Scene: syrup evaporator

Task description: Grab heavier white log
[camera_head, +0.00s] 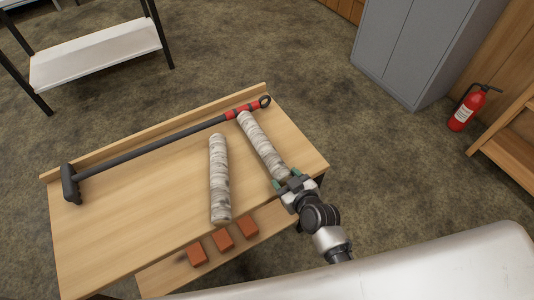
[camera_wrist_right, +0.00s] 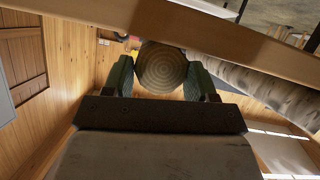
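Two pale, bark-covered white logs lie on the wooden table: the left log (camera_head: 220,178) and the right log (camera_head: 262,144). My right gripper (camera_head: 287,179) is at the near end of the right log, with one green finger on each side. In the right wrist view the round cut end of this log (camera_wrist_right: 162,68) sits between the fingers (camera_wrist_right: 162,80), with no clear gap on either side. The left log also shows there at the right (camera_wrist_right: 265,88). Nothing visible tells which log is heavier. My left gripper is not in view.
A long black tool with a red grip (camera_head: 160,148) lies along the table's raised back edge (camera_head: 130,140). Several red-brown blocks (camera_head: 222,239) sit at the near side of the table. A grey cabinet (camera_head: 410,50) and a fire extinguisher (camera_head: 466,108) stand to the right.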

